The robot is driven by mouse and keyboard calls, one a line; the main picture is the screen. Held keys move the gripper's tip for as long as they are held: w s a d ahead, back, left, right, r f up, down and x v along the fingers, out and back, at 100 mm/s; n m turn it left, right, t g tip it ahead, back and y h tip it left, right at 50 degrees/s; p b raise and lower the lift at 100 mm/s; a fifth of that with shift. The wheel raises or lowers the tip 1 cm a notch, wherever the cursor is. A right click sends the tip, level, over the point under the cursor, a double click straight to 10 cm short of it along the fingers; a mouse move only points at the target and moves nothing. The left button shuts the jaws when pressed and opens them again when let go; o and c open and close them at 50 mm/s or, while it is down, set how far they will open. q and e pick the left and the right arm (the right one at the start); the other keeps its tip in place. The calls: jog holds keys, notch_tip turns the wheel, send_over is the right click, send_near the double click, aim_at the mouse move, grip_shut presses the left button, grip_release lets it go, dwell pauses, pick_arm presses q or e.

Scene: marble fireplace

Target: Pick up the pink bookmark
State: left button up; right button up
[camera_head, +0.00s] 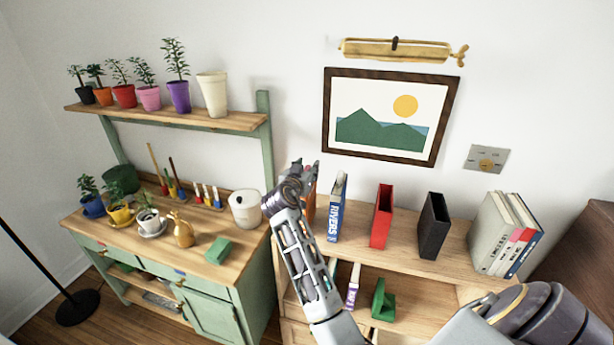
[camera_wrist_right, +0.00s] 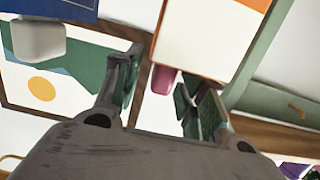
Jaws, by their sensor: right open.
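The pink bookmark (camera_wrist_right: 162,80) shows in the wrist view as a short pink tab sticking out from an orange and white book (camera_wrist_right: 205,40). My right gripper (camera_wrist_right: 160,84) is open, with one finger on each side of the tab. I cannot tell whether either finger touches it. In the head view my right gripper (camera_head: 308,172) is at the orange book (camera_head: 309,207), on the left end of the wooden shelf top, and mostly hides it. The bookmark cannot be made out there. My left gripper is not in view.
A blue book (camera_head: 337,208) stands close right of my right gripper. A red holder (camera_head: 382,217), a black holder (camera_head: 433,226) and several pale books (camera_head: 494,229) stand further right. The green potting bench (camera_head: 212,310) with a white pot (camera_head: 246,209) is on the left.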

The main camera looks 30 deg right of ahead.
jog(key=shift+w+d, duration=0.1)
jog(key=shift+c, duration=0.5)
grip_shut()
jog(key=shift+r+b, duration=0.55)
jog(key=shift+r, duration=4.4)
